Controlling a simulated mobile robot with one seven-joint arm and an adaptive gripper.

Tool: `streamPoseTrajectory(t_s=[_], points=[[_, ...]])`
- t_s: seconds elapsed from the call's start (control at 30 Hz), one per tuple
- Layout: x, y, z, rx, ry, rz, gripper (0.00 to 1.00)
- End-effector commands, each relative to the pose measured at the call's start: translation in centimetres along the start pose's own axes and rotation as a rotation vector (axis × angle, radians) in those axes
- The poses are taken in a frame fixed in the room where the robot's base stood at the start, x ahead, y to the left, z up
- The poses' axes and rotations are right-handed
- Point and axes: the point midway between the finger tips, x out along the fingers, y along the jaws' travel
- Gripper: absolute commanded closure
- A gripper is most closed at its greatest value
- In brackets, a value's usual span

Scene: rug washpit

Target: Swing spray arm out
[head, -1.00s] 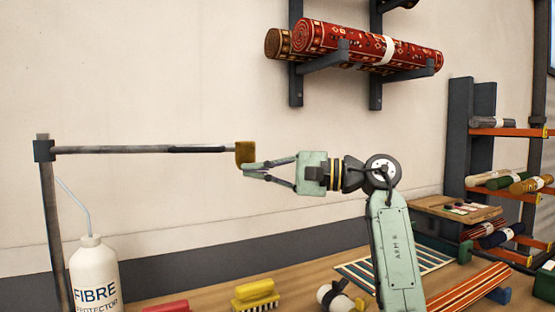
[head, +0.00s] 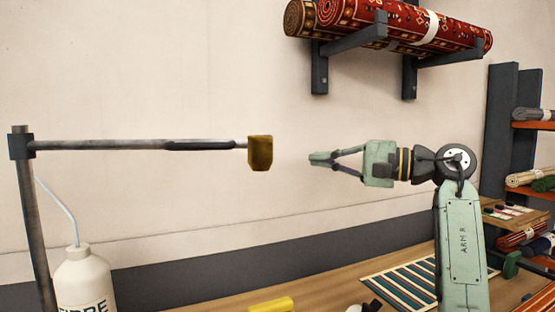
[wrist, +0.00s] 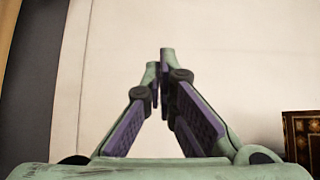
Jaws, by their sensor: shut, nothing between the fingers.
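The spray arm (head: 120,145) is a grey horizontal bar on an upright post (head: 33,220) at the left in the head view. A darker grip section sits near its outer part, and a brass-coloured block (head: 260,153) is at its free end. My gripper (head: 313,159) is to the right of the block, at about the same height, with a clear gap between them in the picture. It points left, and its fingers are shut with nothing held. In the wrist view the fingertips (wrist: 160,60) meet in front of bare wall; the spray arm does not show there.
Rolled red rugs (head: 405,22) lie on a wall bracket at the top. A white bottle (head: 82,280) with a bent tube stands by the post. A yellow brush (head: 271,305) and a striped mat (head: 400,283) are on the bench. A rug rack stands at the right.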

Motion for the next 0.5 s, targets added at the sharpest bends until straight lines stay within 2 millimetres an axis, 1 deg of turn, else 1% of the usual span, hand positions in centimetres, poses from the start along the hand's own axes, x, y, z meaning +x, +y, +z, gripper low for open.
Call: streamPoseTrajectory(t_s=[0.17, 0.27, 0.37, 0.5], points=[[0.1, 0.0, 0.0, 0.001, -0.001, 0.0, 1.0], [0.7, 0.0, 0.0, 0.001, -0.003, 0.001, 1.0], [1.9, -0.1, 0.1, 0.001, -0.004, 0.001, 1.0], [4.7, -0.2, 0.1, 0.001, -0.005, 0.001, 1.0]])
